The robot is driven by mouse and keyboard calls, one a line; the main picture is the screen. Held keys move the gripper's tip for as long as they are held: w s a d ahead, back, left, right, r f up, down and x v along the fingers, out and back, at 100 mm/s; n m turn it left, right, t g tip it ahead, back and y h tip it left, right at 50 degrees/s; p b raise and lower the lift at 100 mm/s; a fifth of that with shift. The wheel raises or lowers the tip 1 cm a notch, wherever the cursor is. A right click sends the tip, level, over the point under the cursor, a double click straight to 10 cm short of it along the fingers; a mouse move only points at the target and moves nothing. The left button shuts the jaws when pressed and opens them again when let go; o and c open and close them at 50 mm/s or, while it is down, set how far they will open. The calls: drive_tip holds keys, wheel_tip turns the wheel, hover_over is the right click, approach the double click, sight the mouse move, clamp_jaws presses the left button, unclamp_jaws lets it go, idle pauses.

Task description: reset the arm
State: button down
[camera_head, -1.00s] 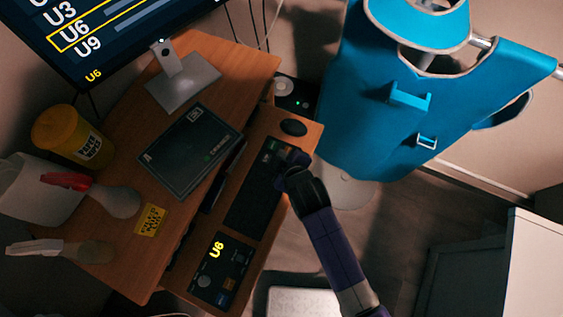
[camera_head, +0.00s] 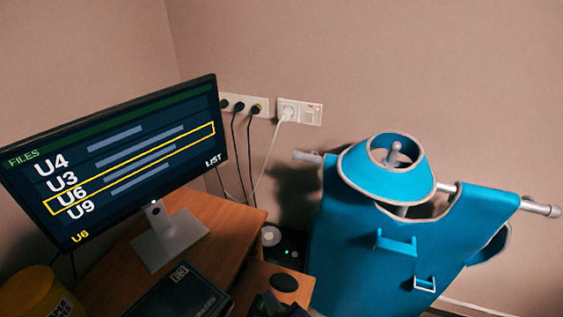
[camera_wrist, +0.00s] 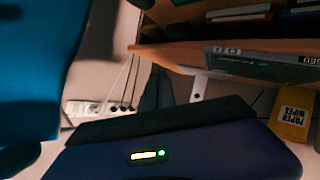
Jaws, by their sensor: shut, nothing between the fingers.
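My gripper (camera_wrist: 156,90) shows in the wrist view, where its dark blue housing with a small lit indicator fills the bottom. Its dark fingers are shut with nothing between them. The wrist view appears upside down, with the desk at the top and the wall sockets at the left. In the head view my arm is mostly below the bottom edge, so its pose is hidden there.
A monitor (camera_head: 120,165) stands on the wooden desk (camera_head: 205,215), with a black mouse (camera_head: 285,283) at its near edge. A blue apron (camera_head: 350,255) hangs on a rail at right. Wall sockets (camera_head: 300,112) hold cables. A yellow wipes tub (camera_wrist: 293,113) shows in the wrist view.

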drive_tip(key=s+d+r+m+t+h+b, duration=0.1)
drive_tip(key=s+d+r+m, duration=0.2)
drive_tip(key=s+d, duration=0.4)
drive_tip(key=s+d+r+m+t+h+b, duration=0.1)
drive_tip(key=s+d+r+m, duration=0.3)
drive_tip(key=s, duration=1)
drive_tip(key=s+d+r+m+t+h+b, duration=0.1)
drive_tip(key=s+d+r+m+h, duration=0.2)
drive_tip(key=s+d+r, duration=0.3)
drive_tip(key=s+d, duration=0.5)
drive_tip(key=shift+d+r, duration=0.35)
idle(1.4)
